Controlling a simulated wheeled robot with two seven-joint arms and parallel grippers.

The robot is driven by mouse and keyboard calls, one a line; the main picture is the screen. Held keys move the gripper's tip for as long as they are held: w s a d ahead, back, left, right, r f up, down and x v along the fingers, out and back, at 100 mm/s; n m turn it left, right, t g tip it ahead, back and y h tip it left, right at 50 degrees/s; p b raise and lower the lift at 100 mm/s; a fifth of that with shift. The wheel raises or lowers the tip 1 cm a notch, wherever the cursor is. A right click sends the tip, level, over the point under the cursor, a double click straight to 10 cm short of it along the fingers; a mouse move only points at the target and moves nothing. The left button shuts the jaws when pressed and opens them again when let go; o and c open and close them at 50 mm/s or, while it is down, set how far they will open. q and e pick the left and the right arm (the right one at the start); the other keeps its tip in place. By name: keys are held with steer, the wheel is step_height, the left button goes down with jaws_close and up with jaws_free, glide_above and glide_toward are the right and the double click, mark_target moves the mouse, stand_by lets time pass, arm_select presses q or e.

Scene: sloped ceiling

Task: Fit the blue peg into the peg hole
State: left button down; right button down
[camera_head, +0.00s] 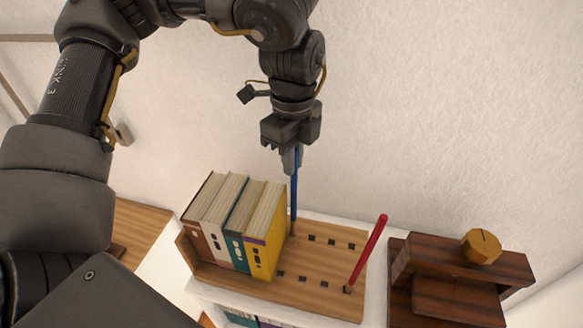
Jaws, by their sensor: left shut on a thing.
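My left gripper (291,160) is shut on the upper end of the blue peg (294,195), above the wooden board (318,262). The peg hangs close to upright, just right of the books. Its lower end meets the board in the picture, at the left end of the back row of dark square holes (331,242). I cannot tell whether the tip is in a hole, touching the board or a little above it. My right gripper is not in view.
Several upright books (237,222) fill the board's left part. A red peg (367,254) stands tilted at its front right. A dark wooden stepped piece (455,262) with a golden round object (481,246) stands right. The wall is behind.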

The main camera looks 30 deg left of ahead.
arm_select(q)
steer(key=f, duration=0.4)
steer(key=shift+a, duration=0.2)
steer(key=c, duration=1.5)
jaws_free()
steer(key=shift+w, duration=0.15)
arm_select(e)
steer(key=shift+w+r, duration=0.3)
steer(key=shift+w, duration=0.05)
arm_select(q)
steer(key=shift+r, duration=0.1)
steer(key=shift+r, duration=6.05)
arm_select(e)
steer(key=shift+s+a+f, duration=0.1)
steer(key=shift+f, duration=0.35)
